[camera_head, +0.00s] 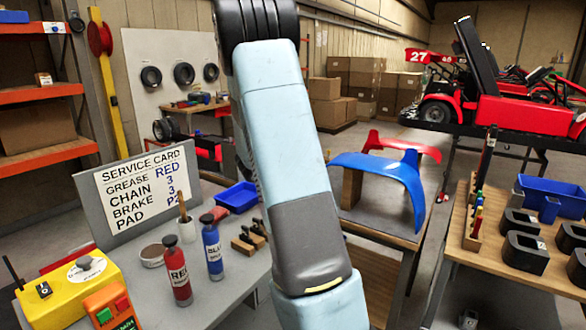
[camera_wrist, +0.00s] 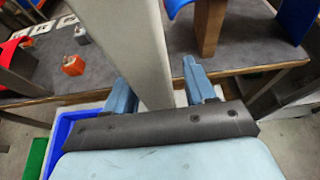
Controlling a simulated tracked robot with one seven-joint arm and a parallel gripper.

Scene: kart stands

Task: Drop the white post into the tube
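The white post (camera_wrist: 142,45) shows large in the wrist view as a plain, pale square-edged bar. It runs from the top edge down between the two blue fingers of my gripper (camera_wrist: 157,85). The fingers stand apart on either side of it. A gap shows between the post and the right finger; the left finger is close to it, and I cannot tell if they touch. The post's lower end is hidden behind the dark palm. In the head view my arm hides the gripper and post. I cannot make out the tube in either view.
A grey bench at left holds the red bottle (camera_head: 177,270), blue bottle (camera_head: 213,248) and service card (camera_head: 143,188). A blue fender (camera_head: 392,174) sits on a table beyond my arm. A wooden bench with black holders (camera_head: 525,252) stands at right. A blue bin (camera_wrist: 66,134) lies lower left.

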